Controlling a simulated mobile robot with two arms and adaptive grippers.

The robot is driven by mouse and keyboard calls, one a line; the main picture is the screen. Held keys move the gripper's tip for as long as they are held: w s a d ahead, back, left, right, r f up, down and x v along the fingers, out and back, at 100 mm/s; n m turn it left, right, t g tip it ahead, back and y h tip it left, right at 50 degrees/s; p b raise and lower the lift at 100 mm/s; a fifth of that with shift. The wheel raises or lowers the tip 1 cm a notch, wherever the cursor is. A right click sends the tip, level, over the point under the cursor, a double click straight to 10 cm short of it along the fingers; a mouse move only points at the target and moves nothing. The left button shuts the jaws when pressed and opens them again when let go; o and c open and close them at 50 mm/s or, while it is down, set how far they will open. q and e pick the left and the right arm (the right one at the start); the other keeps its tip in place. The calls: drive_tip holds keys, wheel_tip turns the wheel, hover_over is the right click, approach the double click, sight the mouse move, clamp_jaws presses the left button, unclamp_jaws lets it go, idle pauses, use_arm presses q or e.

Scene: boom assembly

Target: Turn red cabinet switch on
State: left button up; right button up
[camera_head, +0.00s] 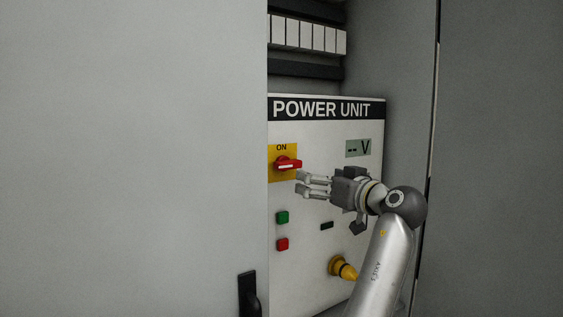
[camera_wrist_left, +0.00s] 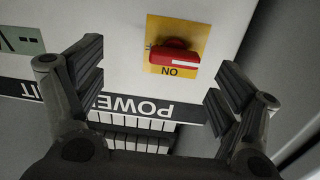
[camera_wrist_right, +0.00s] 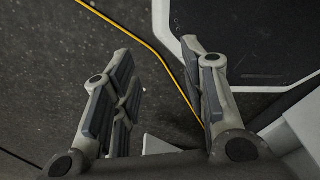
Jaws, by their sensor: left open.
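The red switch (camera_head: 288,164) sits on a yellow plate (camera_head: 275,175) marked ON at its top, on the power unit panel (camera_head: 340,285). Its handle lies about horizontal, with a white line along it. My left gripper (camera_head: 299,182) is open and empty, just right of and slightly below the switch in the head view. In the left wrist view the red switch (camera_wrist_left: 174,58) appears upside down, between and beyond the spread fingers, with no finger touching it. My right gripper (camera_wrist_right: 158,65) is open and empty above the dark floor.
A green button (camera_head: 282,217), a red button (camera_head: 282,244) and a yellow plug (camera_head: 342,268) are on the panel below. A display (camera_head: 358,148) is at its upper right. A grey cabinet door (camera_head: 130,150) with a dark handle (camera_head: 249,295) borders the panel on the left.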

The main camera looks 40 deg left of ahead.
sight(291, 162)
use_arm(q)
drive_tip(key=shift+n+g, duration=0.4)
drive_tip(key=shift+n, duration=0.3)
drive_tip(key=a+r+p, duration=0.1)
drive_tip(key=a, duration=0.2)
drive_tip(key=w+a+r+p, duration=0.1)
drive_tip(key=a, duration=0.2)
drive_tip(key=a+r+p, duration=0.1)
drive_tip(key=a+p, duration=0.1)
drive_tip(key=a, duration=0.1)
drive_tip(key=shift+w+a+r, duration=0.1)
drive_tip(key=shift+w+a, duration=0.25)
drive_tip(key=shift+w, duration=0.05)
drive_tip(key=shift+w+a, duration=0.25)
drive_tip(key=shift+a, duration=0.1)
use_arm(e)
drive_tip(key=r, duration=0.2)
drive_tip(key=w+r, duration=0.1)
drive_tip(key=r, duration=0.1)
drive_tip(key=shift+w+d+r, duration=0.1)
drive_tip(key=shift+w+r, duration=0.05)
drive_tip(key=shift+r, duration=0.05)
use_arm(q)
drive_tip(key=shift+c, duration=1.1)
drive_tip(key=c, duration=0.8)
use_arm(e)
drive_tip(key=shift+a, duration=0.3)
